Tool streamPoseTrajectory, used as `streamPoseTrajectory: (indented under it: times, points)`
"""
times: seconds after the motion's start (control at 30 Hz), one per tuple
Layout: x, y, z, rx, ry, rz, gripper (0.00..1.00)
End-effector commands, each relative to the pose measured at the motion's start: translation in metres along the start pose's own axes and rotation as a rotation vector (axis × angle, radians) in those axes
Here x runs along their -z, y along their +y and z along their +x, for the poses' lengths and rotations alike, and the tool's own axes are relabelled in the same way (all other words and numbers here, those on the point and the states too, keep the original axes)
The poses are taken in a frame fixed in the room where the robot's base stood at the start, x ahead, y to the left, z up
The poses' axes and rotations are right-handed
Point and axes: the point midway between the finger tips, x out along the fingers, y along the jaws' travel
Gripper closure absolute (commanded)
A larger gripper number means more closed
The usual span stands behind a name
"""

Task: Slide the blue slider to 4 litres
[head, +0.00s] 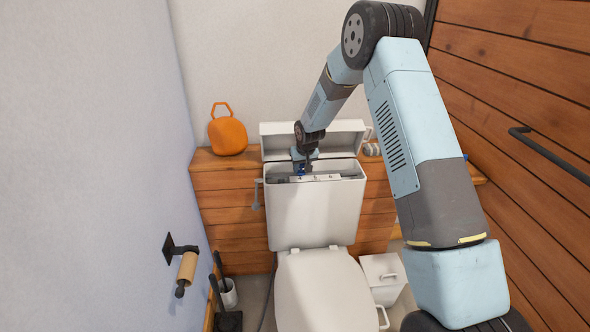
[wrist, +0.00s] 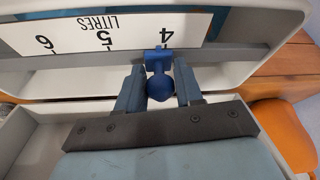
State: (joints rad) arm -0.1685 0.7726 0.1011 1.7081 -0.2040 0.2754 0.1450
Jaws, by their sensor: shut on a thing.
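The blue slider (wrist: 160,82) has a round knob and a small flat top, and sits on a grey rail. Its top lies just below the 4 on the white litres scale (wrist: 85,30), whose printing is upside down in the wrist view. Whether it is exactly on the 4 mark I cannot tell, as the slider covers that spot. My gripper (wrist: 159,92) has one finger on each side of the knob and is shut on it. In the head view my gripper (head: 302,167) reaches down into the open cistern (head: 315,215), and the scale (head: 322,178) shows beside it.
The cistern lid (head: 340,138) stands behind the opening. An orange bag-like object (head: 228,134) stands on the wooden ledge (head: 225,160) to the left. A white bin (head: 383,275) is beside the toilet (head: 322,295). A paper holder (head: 186,265) is on the left wall.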

Motion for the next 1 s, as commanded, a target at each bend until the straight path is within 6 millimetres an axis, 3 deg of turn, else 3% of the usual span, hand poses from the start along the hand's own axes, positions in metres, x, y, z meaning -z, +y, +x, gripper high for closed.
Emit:
streamPoseTrajectory:
  times: [0.37, 0.4, 0.57, 0.83, 1.0]
  points:
    - [0.001, 0.006, 0.0, -0.006, 0.001, 0.015, 1.0]
    - [0.001, 0.006, 0.0, -0.006, 0.001, 0.015, 0.64]
    - [0.001, 0.006, 0.0, -0.006, 0.001, 0.016, 0.48]
    - [0.001, 0.006, -0.001, -0.007, 0.0, 0.016, 0.47]
    - [0.001, 0.006, -0.012, -0.007, 0.0, 0.016, 0.47]
